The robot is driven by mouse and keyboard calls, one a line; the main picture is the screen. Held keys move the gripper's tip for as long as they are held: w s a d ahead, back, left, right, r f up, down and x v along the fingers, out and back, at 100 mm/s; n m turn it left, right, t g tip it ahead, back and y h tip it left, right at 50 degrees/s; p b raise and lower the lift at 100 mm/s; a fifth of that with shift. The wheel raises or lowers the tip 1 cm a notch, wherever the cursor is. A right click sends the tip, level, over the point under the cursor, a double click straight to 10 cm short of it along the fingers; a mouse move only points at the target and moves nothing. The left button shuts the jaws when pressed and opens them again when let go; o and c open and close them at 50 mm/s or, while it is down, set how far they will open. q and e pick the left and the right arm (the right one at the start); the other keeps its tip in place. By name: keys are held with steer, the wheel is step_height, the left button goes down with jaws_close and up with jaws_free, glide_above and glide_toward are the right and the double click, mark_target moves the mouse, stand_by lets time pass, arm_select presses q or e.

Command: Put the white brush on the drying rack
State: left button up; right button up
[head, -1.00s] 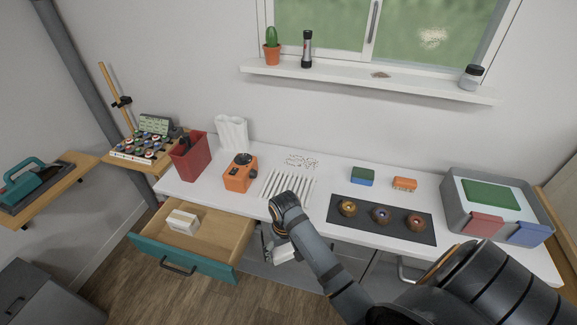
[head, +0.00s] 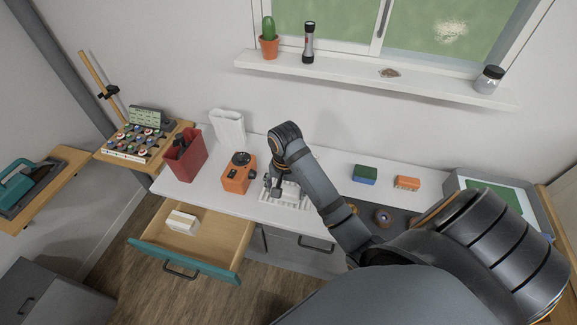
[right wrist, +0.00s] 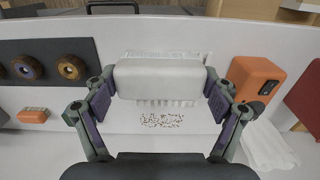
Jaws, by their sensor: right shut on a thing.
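My right gripper (right wrist: 162,92) is shut on the white brush (right wrist: 160,78), a smooth pale block held crosswise between the two fingers in the right wrist view. In the head view the gripper (head: 277,186) is partly hidden by my right arm. The white drying rack (right wrist: 165,103) lies on the table behind the brush, its thin rods showing on both sides of it. In the head view the rack (head: 293,201) is partly covered. I cannot tell whether the brush touches the rack. My left gripper is not in view.
An orange box (head: 239,174) and a red bin (head: 184,156) stand left of the rack. Small bits (right wrist: 162,120) lie behind the rack. A dark mat (right wrist: 50,66) with round pieces lies on its other side.

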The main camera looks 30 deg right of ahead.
steer(key=w+d+f+b, duration=0.2)
steer(key=w+f+b, duration=0.1)
steer(key=w+d+f+b, duration=0.2)
steer(key=b, duration=0.1)
steer(key=w+d+f+b, duration=0.2)
steer(key=w+f+b, duration=0.1)
steer(key=shift+w+d+f, duration=0.3)
steer(key=shift+w+f, duration=0.05)
steer(key=shift+r+b, duration=0.1)
steer(key=shift+b, duration=0.45)
steer(key=shift+r, duration=0.15)
steer(key=shift+w+d+f, duration=0.1)
steer(key=shift+d+f, duration=0.1)
steer(key=shift+f, duration=0.1)
steer(key=f+b, duration=0.2)
steer(key=b, duration=0.1)
steer(key=f+b, duration=0.1)
steer(key=f, duration=0.1)
steer(key=shift+w+d, duration=0.2)
steer(key=shift+w, duration=0.1)
steer(key=shift+r, duration=0.2)
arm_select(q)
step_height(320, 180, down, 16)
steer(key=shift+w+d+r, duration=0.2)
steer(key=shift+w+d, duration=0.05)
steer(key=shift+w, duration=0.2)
arm_select(e)
steer(key=o, duration=1.1)
steer(key=shift+f, duration=0.1)
steer(key=shift+c, duration=0.2)
